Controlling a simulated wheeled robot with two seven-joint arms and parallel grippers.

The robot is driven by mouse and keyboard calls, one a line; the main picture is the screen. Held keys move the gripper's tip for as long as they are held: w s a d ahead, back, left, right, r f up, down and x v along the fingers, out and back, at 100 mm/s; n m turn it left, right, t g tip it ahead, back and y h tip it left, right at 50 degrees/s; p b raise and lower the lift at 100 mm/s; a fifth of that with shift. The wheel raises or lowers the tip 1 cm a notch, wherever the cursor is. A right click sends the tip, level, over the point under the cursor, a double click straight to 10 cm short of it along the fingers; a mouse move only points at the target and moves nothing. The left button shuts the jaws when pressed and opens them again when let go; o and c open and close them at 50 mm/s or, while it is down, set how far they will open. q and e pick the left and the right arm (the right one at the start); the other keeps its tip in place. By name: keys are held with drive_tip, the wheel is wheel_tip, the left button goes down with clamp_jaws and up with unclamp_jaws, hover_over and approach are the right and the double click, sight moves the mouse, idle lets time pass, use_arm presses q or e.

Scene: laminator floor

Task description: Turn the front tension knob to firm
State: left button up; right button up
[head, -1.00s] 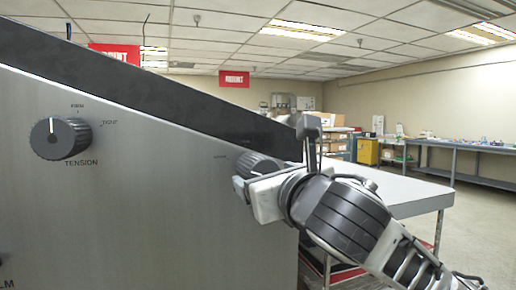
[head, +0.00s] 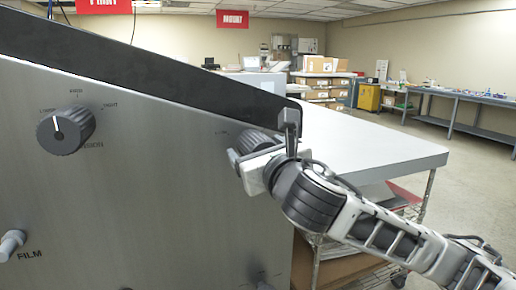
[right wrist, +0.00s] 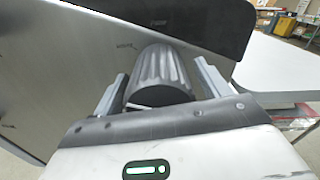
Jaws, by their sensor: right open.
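A dark ribbed knob (head: 258,141) sticks out of the right end of the grey machine panel (head: 150,190). In the right wrist view this ribbed knob (right wrist: 160,75) stands between the two fingers. My right gripper (head: 264,146) is open around it, with one finger on each side; contact is not clear. Its pointer cannot be read, and its lettering is too small or hidden. A second dark knob (head: 66,130), by the partly covered TENSION lettering, is at the left of the panel. Its white line points roughly up, below the LOOSE, FIRM and TIGHT marks. My left gripper is not in view.
A light peg (head: 11,244) labelled FILM is low on the left of the panel. A black sloping edge (head: 160,75) runs above the panel. A white-topped table (head: 370,150) stands behind my right arm. Boxes and a long bench (head: 465,100) are farther back.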

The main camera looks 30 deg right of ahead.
drive_tip(key=c, duration=1)
drive_tip(key=shift+o, duration=0.2)
